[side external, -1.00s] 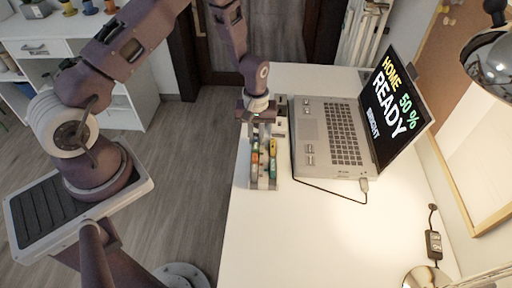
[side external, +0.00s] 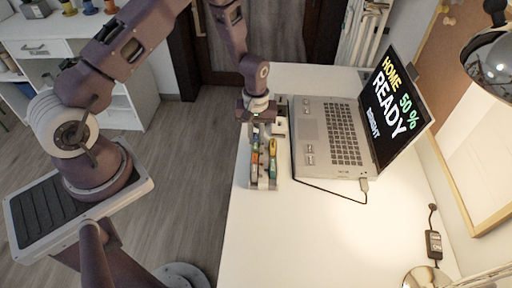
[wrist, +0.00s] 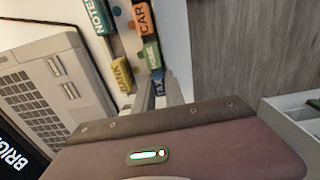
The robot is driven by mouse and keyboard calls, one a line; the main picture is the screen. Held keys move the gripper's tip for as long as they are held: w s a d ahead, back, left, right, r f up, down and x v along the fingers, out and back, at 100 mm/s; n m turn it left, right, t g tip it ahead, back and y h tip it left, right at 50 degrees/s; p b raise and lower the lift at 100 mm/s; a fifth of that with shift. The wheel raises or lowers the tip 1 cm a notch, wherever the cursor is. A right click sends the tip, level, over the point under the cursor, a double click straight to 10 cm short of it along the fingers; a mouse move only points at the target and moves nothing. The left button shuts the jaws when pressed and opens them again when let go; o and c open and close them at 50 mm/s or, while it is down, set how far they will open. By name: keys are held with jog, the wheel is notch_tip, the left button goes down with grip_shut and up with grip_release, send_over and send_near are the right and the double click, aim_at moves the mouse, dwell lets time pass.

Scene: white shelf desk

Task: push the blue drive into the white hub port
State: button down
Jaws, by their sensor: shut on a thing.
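The blue drive (wrist: 158,84) is between my gripper's fingertips (wrist: 156,90) in the wrist view, its label partly hidden by them. My gripper (side external: 262,130) is shut on it and points down over the far end of the rack of coloured drives in the side view. The blue drive is too small and covered to make out there. In the wrist view it is close to the end of the row with the green drive (wrist: 151,54) and orange drive (wrist: 144,19). I cannot make out the white hub's port or whether the drive touches it.
A yellow drive (wrist: 121,74) and a teal drive (wrist: 98,15) form the other row. The open laptop (side external: 312,128) stands close on the right, with a black cable (side external: 330,192) running from its near edge. The desk (side external: 290,240) is clear in front.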

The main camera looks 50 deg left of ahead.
aim_at(257, 135)
jog(key=shift+r, duration=0.1)
notch_tip(257, 135, up, 9)
jog(key=shift+w+f, duration=0.1)
jog(key=w+a+r, duration=0.1)
jog(key=w, duration=1)
jog(key=shift+w+a+m, duration=0.25)
jog(key=shift+a+m, duration=0.05)
jog(key=shift+a, duration=0.05)
jog(key=shift+r, duration=0.1)
jog(key=shift+f, duration=2.9)
jog(key=shift+f, duration=1.45)
jog(key=c, duration=1.3)
grip_release()
